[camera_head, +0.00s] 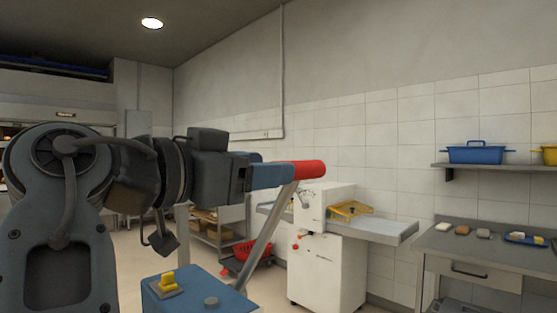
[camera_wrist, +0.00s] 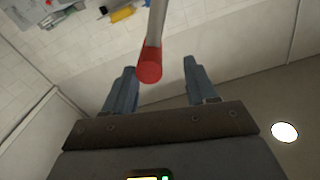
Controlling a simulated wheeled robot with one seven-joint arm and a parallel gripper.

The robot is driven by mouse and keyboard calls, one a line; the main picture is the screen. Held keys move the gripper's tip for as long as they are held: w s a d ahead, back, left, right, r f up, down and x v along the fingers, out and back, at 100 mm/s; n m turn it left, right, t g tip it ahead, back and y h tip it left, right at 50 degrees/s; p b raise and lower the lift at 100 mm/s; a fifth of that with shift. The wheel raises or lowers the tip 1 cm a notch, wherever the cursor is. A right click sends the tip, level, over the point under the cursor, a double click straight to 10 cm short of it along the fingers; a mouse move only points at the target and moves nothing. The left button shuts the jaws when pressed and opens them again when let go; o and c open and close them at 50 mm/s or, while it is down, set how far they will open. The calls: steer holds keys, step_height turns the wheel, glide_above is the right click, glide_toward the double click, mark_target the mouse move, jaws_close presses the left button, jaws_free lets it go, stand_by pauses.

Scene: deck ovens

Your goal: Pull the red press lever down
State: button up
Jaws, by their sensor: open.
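The red press lever is a grey bar (camera_head: 265,238) with a red cylindrical grip (camera_head: 309,169) at its top. It leans up and to the right from behind a blue box in the head view. My gripper (camera_head: 282,173) is level with the red grip, its blue fingers overlapping the grip's left end. In the wrist view the red grip (camera_wrist: 149,66) lies between the two open blue fingers (camera_wrist: 160,85), nearer the left one. A gap shows on the right side. Whether a finger touches the grip I cannot tell.
A blue box (camera_head: 190,293) with a yellow knob stands below my arm. A white machine (camera_head: 335,262) with a side table (camera_head: 388,230) stands behind the lever. A steel bench (camera_head: 470,245) and a shelf with a blue bin (camera_head: 476,154) are at right.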

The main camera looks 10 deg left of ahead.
steer(key=shift+p+x, duration=0.45)
steer(key=shift+x, duration=1.5)
steer(key=shift+c, duration=0.4)
jaws_close()
